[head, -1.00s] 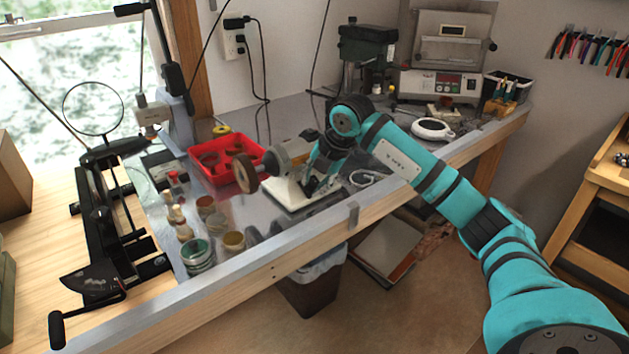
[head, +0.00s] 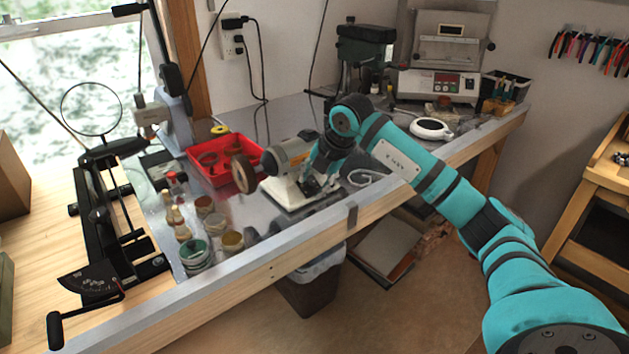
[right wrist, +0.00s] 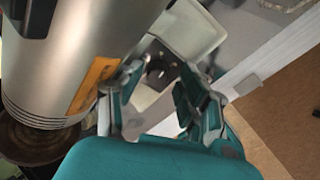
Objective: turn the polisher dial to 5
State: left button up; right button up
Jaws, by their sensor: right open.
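The polisher (head: 290,157) is a bench machine with a grey motor body, a buffing wheel (head: 243,173) at its left end and a white base (head: 283,192). In the right wrist view its silver body (right wrist: 85,55) with an orange label fills the left side. A dark dial (right wrist: 157,70) sits on the pale base. My right gripper (head: 318,184) is at the front of the base, with its fingers (right wrist: 160,88) spread to either side of the dial in the wrist view. I cannot tell whether they touch it. The dial's numbers are too small to read. My left gripper is not in view.
A red tray (head: 213,172) lies behind the wheel. Several small jars (head: 197,252) stand at the bench's front left. A white round device (head: 431,129) and a drill press (head: 364,50) are farther back. The bench's front edge (head: 270,255) runs close below the polisher.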

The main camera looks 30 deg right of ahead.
jog(key=shift+r, duration=0.3)
jog(key=shift+r, duration=0.3)
jog(key=v, duration=0.7)
jog(key=shift+s, duration=0.25)
jog(key=shift+d+f, duration=0.1)
jog(key=s+r+n+p, duration=0.3)
jog(key=r+n+p, duration=0.55)
jog(key=p, duration=0.65)
jog(key=shift+n, duration=0.25)
jog(key=p+x, duration=0.1)
jog(key=x, duration=0.4)
jog(key=p+x, duration=0.2)
jog(key=x, duration=0.4)
jog(key=p+x, duration=0.1)
jog(key=x, duration=0.4)
jog(key=shift+w+d+f+p, duration=0.1)
jog(key=shift+d+f+p, duration=0.25)
jog(key=shift+f, duration=0.1)
